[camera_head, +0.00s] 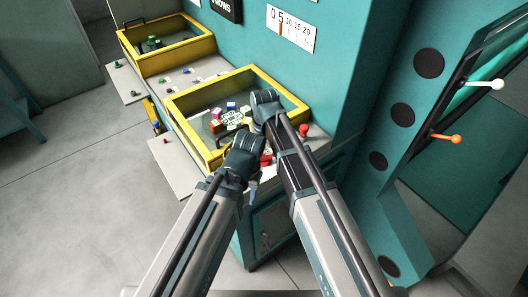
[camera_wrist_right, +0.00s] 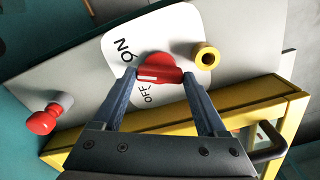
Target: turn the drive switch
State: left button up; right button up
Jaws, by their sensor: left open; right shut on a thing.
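The drive switch (camera_wrist_right: 159,66) is a red knob with a grip bar on a white plate (camera_wrist_right: 178,25) marked ON and OFF, in the right wrist view. A pale strip shows on its bar, whose left end lies between the two words. My right gripper (camera_wrist_right: 160,77) is shut on the bar, one blue finger at each end. In the head view my right wrist (camera_head: 268,105) is over the near yellow-framed box; its fingertips are hidden. My left gripper (camera_head: 254,188) is below it, open and apparently empty, beside the console's near side.
A yellow-framed box (camera_head: 191,101) holds coloured blocks; another (camera_head: 137,61) stands behind. White (camera_head: 497,84) and orange (camera_head: 456,138) levers stick out at right. Floor at left is clear.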

aim_at(264, 155)
jog(key=shift+m, duration=2)
jog(key=o, duration=1.3)
notch_tip(264, 155, up, 14)
jog(key=p, duration=1.4)
jog(key=shift+f, duration=0.15)
